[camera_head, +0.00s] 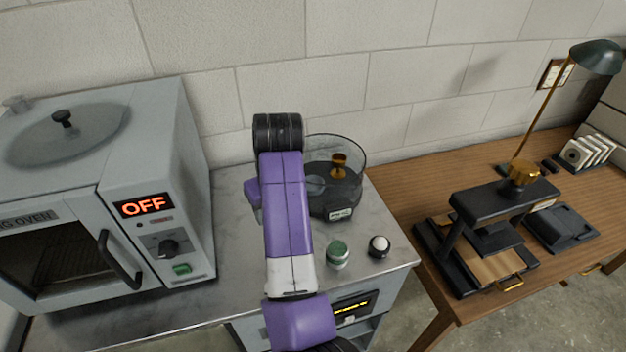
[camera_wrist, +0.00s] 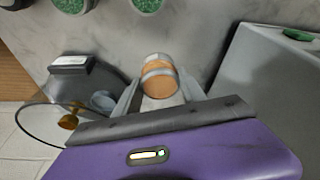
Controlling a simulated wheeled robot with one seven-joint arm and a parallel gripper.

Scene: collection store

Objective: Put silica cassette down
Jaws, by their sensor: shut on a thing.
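My gripper (camera_wrist: 160,86) is shut on a small round cassette (camera_wrist: 158,80) with orange contents and pale bands, seen between the two fingers in the wrist view. The grey counter (camera_head: 231,235) lies beyond it; I cannot tell whether the cassette touches it. In the head view my purple arm hides the fingers and the cassette. A green-topped round container (camera_head: 337,254) and a white-topped dark one (camera_head: 378,247) stand at the counter's front right. The wrist view shows round containers of green granules (camera_wrist: 148,5) at its top edge.
A clear round vessel (camera_head: 345,150) with a small display and an amber piece inside stands right of my arm. A grey oven (camera_head: 168,190) reading OFF stands at left. A wooden table (camera_head: 400,185) with a black press (camera_head: 505,205) and a lamp (camera_head: 597,57) is at right.

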